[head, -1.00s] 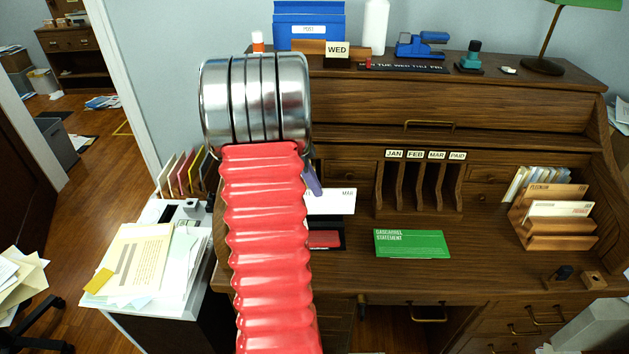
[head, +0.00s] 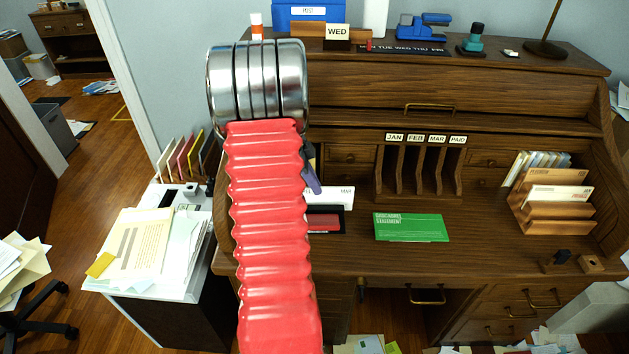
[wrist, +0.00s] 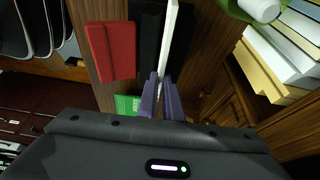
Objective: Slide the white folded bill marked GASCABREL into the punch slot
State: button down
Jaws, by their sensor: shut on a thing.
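A white card-like paper (head: 341,196) shows in the head view beside my gripper, partly hidden by my arm; its printing is too small to read. In the wrist view it is a thin white strip (wrist: 169,35), seen edge-on. My gripper (wrist: 161,88) has its purple fingers shut on the near end of this strip. In the head view one finger of my gripper (head: 313,180) shows past my red arm. The paper appears just above or behind a red pad (head: 323,222) in a black holder. I cannot make out the punch slot.
A green GASCABREL statement (head: 411,227) lies flat on the desk (head: 470,255), with bare wood around it. Labelled pigeonholes (head: 420,170) stand behind it. A wooden letter rack (head: 550,212) stands right. A paper-covered side cabinet (head: 150,300) is left.

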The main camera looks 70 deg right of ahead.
jog(key=shift+f, duration=0.1)
jog(key=c, duration=1.9)
grip_release()
jog(key=shift+o, duration=0.2)
jog(key=shift+r, duration=4.05)
